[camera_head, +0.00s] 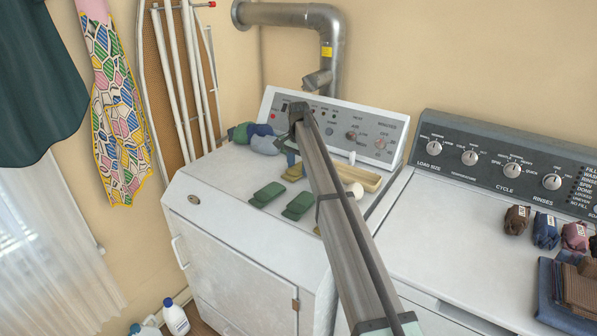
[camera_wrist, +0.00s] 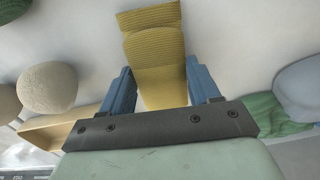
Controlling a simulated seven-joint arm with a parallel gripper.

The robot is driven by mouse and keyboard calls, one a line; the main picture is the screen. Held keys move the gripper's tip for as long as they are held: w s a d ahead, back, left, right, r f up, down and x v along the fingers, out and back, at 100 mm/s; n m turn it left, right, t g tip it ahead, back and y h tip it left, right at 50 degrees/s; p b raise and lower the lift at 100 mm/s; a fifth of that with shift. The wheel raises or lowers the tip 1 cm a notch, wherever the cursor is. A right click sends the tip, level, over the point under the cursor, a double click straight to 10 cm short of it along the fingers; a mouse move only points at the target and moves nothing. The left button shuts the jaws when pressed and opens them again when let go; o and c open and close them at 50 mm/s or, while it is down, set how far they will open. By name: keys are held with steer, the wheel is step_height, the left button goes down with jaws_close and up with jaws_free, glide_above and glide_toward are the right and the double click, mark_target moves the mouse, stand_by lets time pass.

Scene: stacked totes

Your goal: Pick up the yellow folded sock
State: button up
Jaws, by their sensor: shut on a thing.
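The yellow folded sock (camera_wrist: 155,55) lies between the two blue fingers of my gripper (camera_wrist: 158,70) in the wrist view, its far end reaching past the fingertips. My gripper is shut on it. In the head view my gripper (camera_head: 289,152) is over the white top of the left machine, and the yellow sock (camera_head: 292,173) shows just below it. The arm hides part of the area there. I cannot tell whether the sock touches the machine top.
Two green folded socks (camera_head: 267,194) lie in front on the machine top. Balled socks (camera_head: 263,139) sit behind left; a wooden tray (camera_head: 362,179) and a cream ball (camera_head: 355,190) are right. A control panel (camera_head: 350,130) rises behind. Rolled dark socks (camera_head: 545,231) sit on the right machine.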

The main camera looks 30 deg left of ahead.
steer(key=c, duration=0.3)
steer(key=shift+r, duration=0.15)
